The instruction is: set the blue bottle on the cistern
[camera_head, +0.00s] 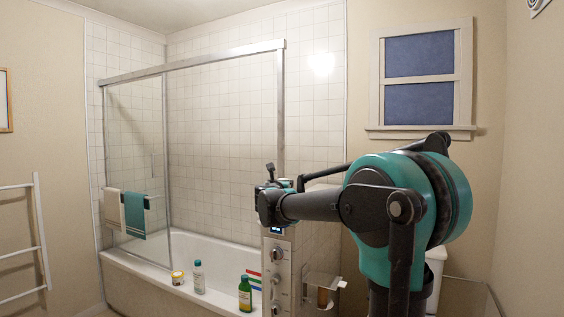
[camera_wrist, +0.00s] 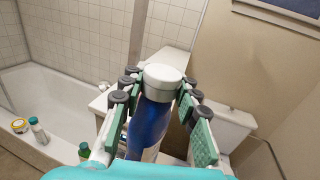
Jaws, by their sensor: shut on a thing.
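The blue bottle (camera_wrist: 148,122) has a white cap and fills the middle of the wrist view. My gripper (camera_wrist: 157,88) is shut around it, with green-padded fingers on both sides. In the head view my gripper (camera_head: 270,203) is above the grey panel by the tub; I cannot make out the bottle there. The white cistern (camera_wrist: 228,118) is to the right of the bottle in the wrist view, partly hidden by my right finger. In the head view part of the cistern (camera_head: 437,256) shows behind my arm.
The tub rim (camera_head: 215,304) holds a white bottle (camera_head: 198,278), a green bottle (camera_head: 245,294) and a small tub (camera_head: 177,278). A grey control panel (camera_head: 277,272) and a paper holder (camera_head: 323,292) stand near my arm. A window (camera_head: 420,82) is above.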

